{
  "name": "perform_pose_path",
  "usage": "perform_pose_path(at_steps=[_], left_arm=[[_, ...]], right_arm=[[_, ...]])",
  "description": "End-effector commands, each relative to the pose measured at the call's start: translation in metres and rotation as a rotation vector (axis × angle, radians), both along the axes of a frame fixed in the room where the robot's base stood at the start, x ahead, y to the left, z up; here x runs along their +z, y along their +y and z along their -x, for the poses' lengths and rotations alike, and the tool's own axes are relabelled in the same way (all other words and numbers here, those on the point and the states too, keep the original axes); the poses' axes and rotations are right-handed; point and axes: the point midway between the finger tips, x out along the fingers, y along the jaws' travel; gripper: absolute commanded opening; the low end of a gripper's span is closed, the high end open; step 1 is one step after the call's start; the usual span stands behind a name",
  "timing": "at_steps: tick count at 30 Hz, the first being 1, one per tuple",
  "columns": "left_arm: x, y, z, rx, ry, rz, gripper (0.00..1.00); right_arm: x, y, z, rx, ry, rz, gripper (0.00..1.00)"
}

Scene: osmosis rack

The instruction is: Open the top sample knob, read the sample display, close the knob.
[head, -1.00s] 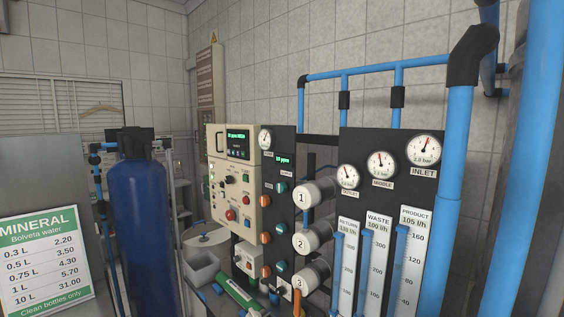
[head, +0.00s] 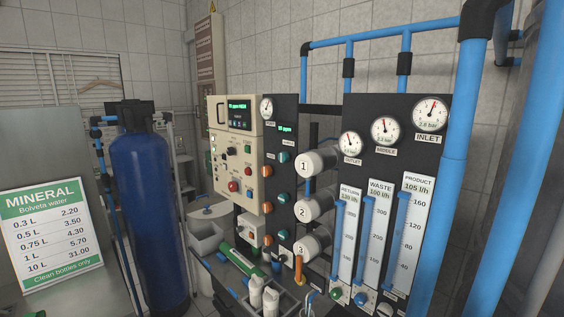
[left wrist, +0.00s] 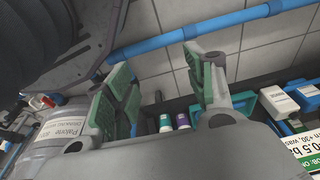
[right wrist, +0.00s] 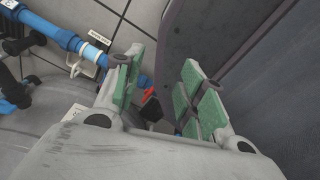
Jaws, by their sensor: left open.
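In the head view a narrow black panel carries a small green-lit sample display (head: 285,128), its digits hard to read, perhaps 10 ppm. Below it is a column of teal and orange knobs; the highest teal knob (head: 283,170) sits under the display. The knob labels are too small to read. My left gripper (left wrist: 160,68) is open and empty in the left wrist view, facing a tiled wall with a blue pipe. My right gripper (right wrist: 160,72) is open and empty in the right wrist view, above the floor. Neither gripper shows in the head view.
A cream control box (head: 240,185) stands left of the knobs. White housings numbered 1 to 3 (head: 315,164) jut out on the right, beside the gauge and flow-tube panel (head: 350,112). A blue tank (head: 150,210) and a price sign (head: 50,235) stand left. A green tube (head: 238,262) lies below.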

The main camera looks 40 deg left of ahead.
Motion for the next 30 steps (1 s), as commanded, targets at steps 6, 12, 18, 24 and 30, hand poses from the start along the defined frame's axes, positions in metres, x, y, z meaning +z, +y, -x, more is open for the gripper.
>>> perform_pose_path(at_steps=[6,12,18,24,30], left_arm=[[0.033,0.005,-0.048,0.032,-0.037,0.007,0.55],[0.069,0.009,-0.085,0.058,-0.066,0.016,0.55],[0.110,0.012,-0.117,0.077,-0.097,0.027,0.55],[0.154,0.015,-0.143,0.091,-0.125,0.036,0.55],[0.202,0.016,-0.162,0.100,-0.156,0.047,0.55]], right_arm=[[-0.009,-0.011,-0.002,0.001,-0.003,0.012,0.40],[-0.016,-0.011,-0.004,0.001,-0.005,0.011,0.40],[-0.023,-0.008,-0.004,0.000,-0.006,0.009,0.40],[-0.029,-0.008,-0.006,0.000,-0.007,0.009,0.40],[-0.036,-0.009,-0.007,0.000,-0.008,0.010,0.40]])
